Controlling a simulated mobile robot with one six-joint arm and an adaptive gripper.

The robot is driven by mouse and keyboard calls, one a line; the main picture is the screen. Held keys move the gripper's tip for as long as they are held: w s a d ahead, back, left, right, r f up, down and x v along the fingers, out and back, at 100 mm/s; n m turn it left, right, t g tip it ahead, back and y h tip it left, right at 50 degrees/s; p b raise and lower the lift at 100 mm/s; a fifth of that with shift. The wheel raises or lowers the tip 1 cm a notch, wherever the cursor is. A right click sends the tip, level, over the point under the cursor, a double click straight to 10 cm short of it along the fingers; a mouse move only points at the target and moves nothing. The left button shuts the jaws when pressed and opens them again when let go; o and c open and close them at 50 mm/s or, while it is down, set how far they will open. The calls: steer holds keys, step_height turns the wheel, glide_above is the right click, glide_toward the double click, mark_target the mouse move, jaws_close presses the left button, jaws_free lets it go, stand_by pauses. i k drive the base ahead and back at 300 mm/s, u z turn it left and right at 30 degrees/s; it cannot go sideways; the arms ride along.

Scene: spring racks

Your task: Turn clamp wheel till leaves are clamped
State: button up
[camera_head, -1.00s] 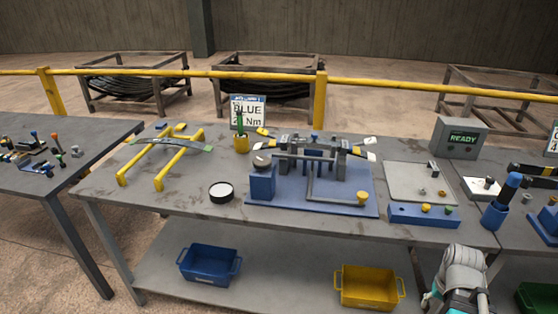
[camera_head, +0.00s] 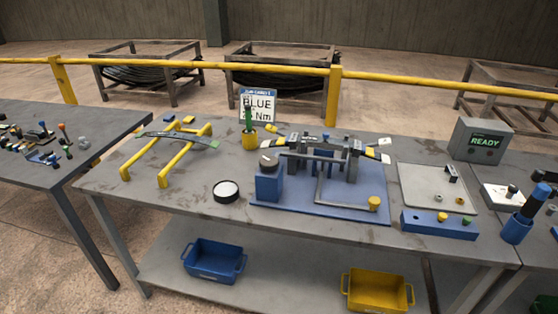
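A blue fixture base (camera_head: 330,206) stands on the middle table. Grey uprights on it carry dark spring leaves (camera_head: 372,153) with yellow and white bands at their ends. A round dark wheel with a pale top (camera_head: 268,159) sits on a blue block (camera_head: 268,184) at the fixture's left; it looks like the clamp wheel. A grey bent bar with a yellow knob (camera_head: 374,203) crosses the front of the fixture. The uprights and bar hide the middle of the leaves, so I cannot tell how tightly they are held. My gripper is not in view.
A curved leaf (camera_head: 180,137) rests across a yellow stand (camera_head: 160,162) at left. A round white-topped dish (camera_head: 227,190) lies left of the fixture. A grey box reading READY (camera_head: 482,140) stands at right. Blue (camera_head: 214,259) and yellow (camera_head: 377,291) bins sit on the lower shelf.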

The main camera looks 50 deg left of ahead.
mark_target(270, 163)
steer(key=z, duration=0.05)
steer(key=k, duration=1)
steer(key=u, duration=0.8)
steer(key=i, duration=0.75)
steer(key=u, duration=0.05)
